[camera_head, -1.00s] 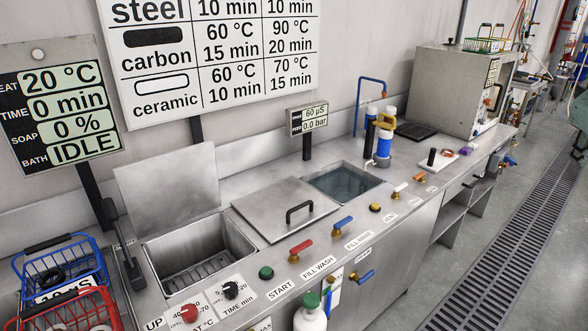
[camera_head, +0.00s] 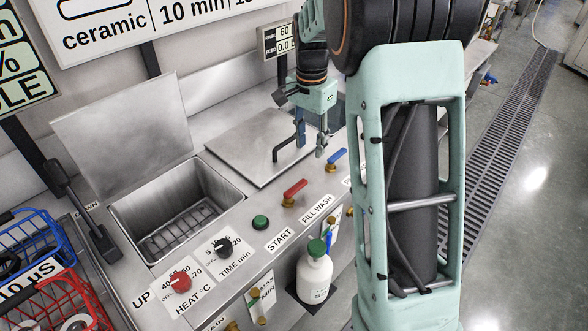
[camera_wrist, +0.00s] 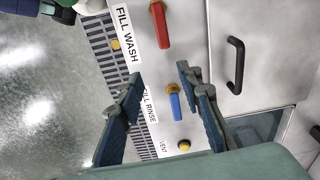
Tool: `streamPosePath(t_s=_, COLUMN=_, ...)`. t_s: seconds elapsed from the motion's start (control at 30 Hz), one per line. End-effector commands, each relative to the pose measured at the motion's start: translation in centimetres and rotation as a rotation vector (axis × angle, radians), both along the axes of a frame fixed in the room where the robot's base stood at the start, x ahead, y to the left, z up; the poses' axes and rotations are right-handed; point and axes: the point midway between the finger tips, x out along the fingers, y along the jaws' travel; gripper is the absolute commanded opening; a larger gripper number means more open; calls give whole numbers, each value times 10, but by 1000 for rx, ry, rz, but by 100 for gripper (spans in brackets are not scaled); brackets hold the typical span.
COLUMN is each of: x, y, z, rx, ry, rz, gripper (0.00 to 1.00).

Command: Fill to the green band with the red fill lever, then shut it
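The red fill lever (camera_head: 295,188) sits on the counter above the FILL WASH label (camera_head: 316,210). It also shows at the top of the wrist view (camera_wrist: 161,25). The open wash basin (camera_head: 217,184) has a rack on its floor; I see no water in it and cannot make out a green band. My gripper (camera_head: 311,143) is above the counter by the lid handle, up and right of the red lever and not touching it. In the wrist view its fingers (camera_wrist: 163,100) are apart and empty, with the blue lever (camera_wrist: 175,103) between them in the picture.
A closed lid with a black handle (camera_head: 290,143) lies right of the basin. The green START button (camera_head: 260,222), black time knob (camera_head: 222,247) and red heat knob (camera_head: 178,288) are nearby. A white bottle (camera_head: 315,275) stands in front. My arm hides the counter's right part.

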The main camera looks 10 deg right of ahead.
Motion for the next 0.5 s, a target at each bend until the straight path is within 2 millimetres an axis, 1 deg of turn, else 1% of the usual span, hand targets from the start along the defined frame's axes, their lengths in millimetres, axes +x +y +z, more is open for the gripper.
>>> streamPosePath(t_s=0.03, x=-2, y=10, z=-9, rx=16, ry=18, rz=-26, gripper=33)
streamPosePath(t_s=0.13, x=-5, y=22, z=-17, rx=35, ry=38, rz=-59, gripper=33)
streamPosePath(t_s=0.27, x=-6, y=24, z=-28, rx=39, ry=45, rz=-66, gripper=33)
streamPosePath(t_s=0.37, x=-6, y=24, z=-45, rx=38, ry=45, rz=-65, gripper=33)
streamPosePath(t_s=0.5, x=-7, y=23, z=-73, rx=37, ry=46, rz=-65, gripper=33)
